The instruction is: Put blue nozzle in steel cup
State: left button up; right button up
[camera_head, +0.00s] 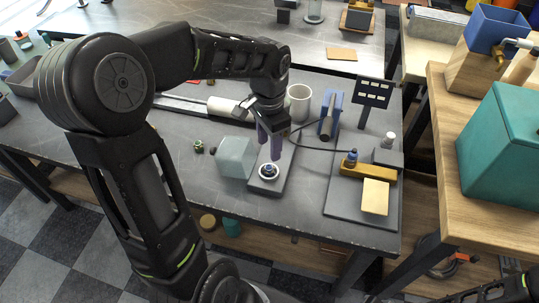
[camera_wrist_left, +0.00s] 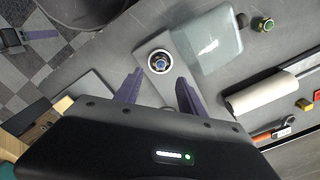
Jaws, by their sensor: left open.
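A small round blue-centred piece with a pale ring, likely the blue nozzle (camera_head: 268,171), sits on a grey plate (camera_head: 266,187). It also shows in the left wrist view (camera_wrist_left: 160,62). My left gripper (camera_head: 270,145) is open just above and behind it, purple fingers pointing down. In the wrist view the piece lies beyond the fingertips, roughly between their lines, apart from both. A pale grey cup (camera_head: 299,103), possibly the steel cup, stands behind the gripper. Another blue-topped piece (camera_head: 351,156) stands on a brass block. A purple-fingered gripper, likely my right (camera_wrist_left: 30,38), shows at the wrist view's left edge.
A translucent pale-green block (camera_head: 235,157) stands close left of the plate. A white roll (camera_head: 222,107) lies behind it. A brass block (camera_head: 368,172), yellow pad (camera_head: 375,197) and blue stand (camera_head: 330,114) are to the right. The table's front strip is clear.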

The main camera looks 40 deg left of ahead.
pick_arm(q)
notch_tip(320, 180, up, 4)
jog(key=shift+f, duration=0.2)
pick_arm(e)
jog(key=shift+r, duration=0.25)
dwell(0.3)
